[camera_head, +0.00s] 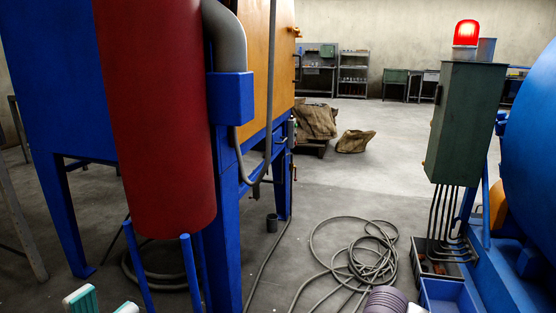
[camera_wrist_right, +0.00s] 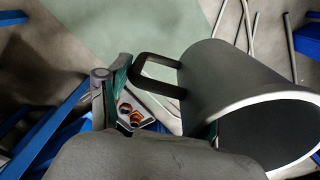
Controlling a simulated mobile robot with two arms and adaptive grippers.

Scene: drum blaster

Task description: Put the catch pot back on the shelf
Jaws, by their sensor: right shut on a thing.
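In the right wrist view a grey pot (camera_wrist_right: 215,85) with a pale rim, dark inside and a dark loop handle (camera_wrist_right: 160,75) lies tilted across the right side, its mouth towards the lower right. My right gripper (camera_wrist_right: 165,105) is shut on the pot; the exact contact is partly hidden behind the gripper's grey body. In the head view my left gripper (camera_head: 104,305) is at the bottom left edge, teal pads apart and empty. Grey shelf units (camera_head: 353,75) stand by the far wall; I cannot tell whether one is the task's shelf.
A red cylinder (camera_head: 160,110) and blue frame (camera_head: 232,220) stand close on the left. A hose (camera_head: 350,265) lies coiled on the floor. A green control box (camera_head: 462,125) and blue drum (camera_head: 532,150) are at the right. Sacks (camera_head: 316,120) lie farther back.

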